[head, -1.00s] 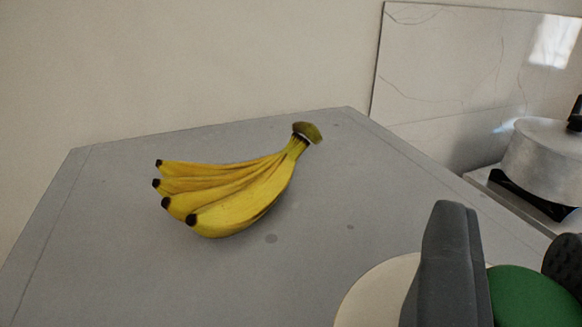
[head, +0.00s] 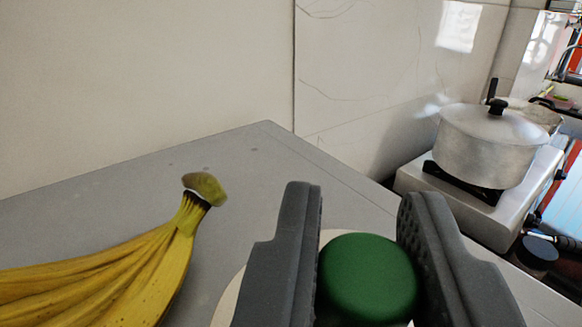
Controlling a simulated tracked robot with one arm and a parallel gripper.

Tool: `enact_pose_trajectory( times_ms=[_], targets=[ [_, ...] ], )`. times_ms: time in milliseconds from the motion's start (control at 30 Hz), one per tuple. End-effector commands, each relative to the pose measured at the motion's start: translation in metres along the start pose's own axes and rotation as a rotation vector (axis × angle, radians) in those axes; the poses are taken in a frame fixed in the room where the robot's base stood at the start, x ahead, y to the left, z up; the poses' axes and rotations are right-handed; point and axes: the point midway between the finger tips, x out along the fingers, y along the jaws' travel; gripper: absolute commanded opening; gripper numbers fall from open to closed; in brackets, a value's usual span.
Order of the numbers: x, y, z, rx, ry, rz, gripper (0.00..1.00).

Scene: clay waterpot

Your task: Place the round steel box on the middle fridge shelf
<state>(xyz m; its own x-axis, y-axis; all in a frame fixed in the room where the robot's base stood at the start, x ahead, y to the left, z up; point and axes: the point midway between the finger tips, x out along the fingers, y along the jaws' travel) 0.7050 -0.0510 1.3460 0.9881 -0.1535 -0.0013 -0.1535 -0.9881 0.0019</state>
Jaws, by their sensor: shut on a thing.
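My gripper (head: 360,198) is at the lower middle, with one dark grey finger on each side of a round thing with a smooth green top (head: 367,275). It is shut on this thing. Only the green top shows, so I cannot tell whether it is the round steel box. A pale cream disc (head: 232,300) shows behind and below the fingers, partly hidden; I cannot tell whether it touches the green thing. No fridge shelf can be made out.
A bunch of bananas (head: 130,262) lies on the grey surface (head: 245,155) to the left. A lidded metal pot (head: 485,150) stands on a stove (head: 415,185) at the right. A wall with marble-like tiles (head: 375,80) rises behind.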

Motion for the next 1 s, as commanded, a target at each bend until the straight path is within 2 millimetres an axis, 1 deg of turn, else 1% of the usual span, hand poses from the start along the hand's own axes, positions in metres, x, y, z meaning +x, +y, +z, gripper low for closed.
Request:
enact_pose_trajectory(
  times_ms=[33,300,500,667,733,900,1000],
  targets=[
    [0.008,-0.002,0.001,-0.001,-0.002,0.0,0.0],
    [0.046,-0.013,0.005,-0.001,-0.003,0.002,0.0],
    [0.065,-0.018,0.005,0.0,0.001,0.003,0.0],
    [0.07,-0.019,0.009,0.0,-0.001,0.003,0.0],
    [0.07,-0.019,0.013,0.0,-0.003,0.003,0.0],
    [0.07,-0.019,0.033,-0.001,-0.005,0.002,0.0],
    [0.069,-0.019,0.042,0.0,-0.005,0.002,0.0]
  ],
)
